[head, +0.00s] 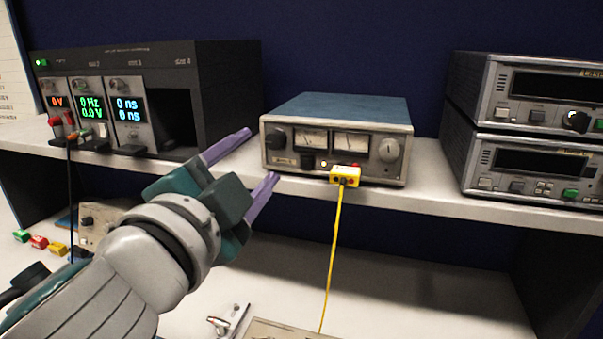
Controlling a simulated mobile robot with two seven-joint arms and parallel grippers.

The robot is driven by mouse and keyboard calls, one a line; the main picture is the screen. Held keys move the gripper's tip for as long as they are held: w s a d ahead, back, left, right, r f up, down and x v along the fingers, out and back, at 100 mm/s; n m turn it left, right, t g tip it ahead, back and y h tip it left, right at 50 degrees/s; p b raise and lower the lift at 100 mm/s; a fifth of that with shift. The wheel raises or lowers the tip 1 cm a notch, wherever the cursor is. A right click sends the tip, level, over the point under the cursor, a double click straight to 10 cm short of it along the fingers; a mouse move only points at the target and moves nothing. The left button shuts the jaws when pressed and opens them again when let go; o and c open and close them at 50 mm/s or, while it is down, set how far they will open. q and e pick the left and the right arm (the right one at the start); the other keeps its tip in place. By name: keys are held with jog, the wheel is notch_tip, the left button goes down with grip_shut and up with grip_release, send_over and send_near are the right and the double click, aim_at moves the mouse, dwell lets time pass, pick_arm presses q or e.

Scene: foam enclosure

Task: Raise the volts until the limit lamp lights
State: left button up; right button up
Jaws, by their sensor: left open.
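A bench supply with a blue top (337,107) stands on the shelf at the middle. Its front has two analog meters, the left meter (311,138) and the right meter (351,142); their readings are too small to tell. A black knob (276,138) is at its left end and a silver knob (389,150) at its right. A small pale spot (323,163) shows low on the front; I cannot tell if it is the limit lamp. My left gripper (260,157) is open, its purple fingers pointing toward the supply's left end, with nothing between them. My right gripper is out of view.
A yellow plug (344,177) with a hanging yellow cable (331,260) sits at the supply's front. A dark module rack (225,95), showing zero readings, stands left. Two stacked instruments (541,132) stand right. Coloured connectors (38,242) lie on the lower bench.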

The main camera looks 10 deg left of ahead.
pick_arm(q)
jog(key=shift+s, duration=2.1)
jog(key=s+a+f+n+g+y, duration=0.3)
jog(key=s+a+f+n+g, duration=0.35)
jog(key=f, duration=0.25)
jog(key=s+d+f+n+g+h, duration=0.2)
jog(key=s+f+g, duration=0.15)
jog(key=s, duration=0.45)
jog(key=s+d+f+n+g+h, duration=0.1)
jog(key=s+f+g, duration=0.1)
jog(key=s+g, duration=0.5)
notch_tip(320, 180, up, 31)
jog(key=t+p, duration=0.2)
jog(key=p, duration=2.9)
jog(key=shift+s, duration=0.4)
jog(key=shift+d+f, duration=0.1)
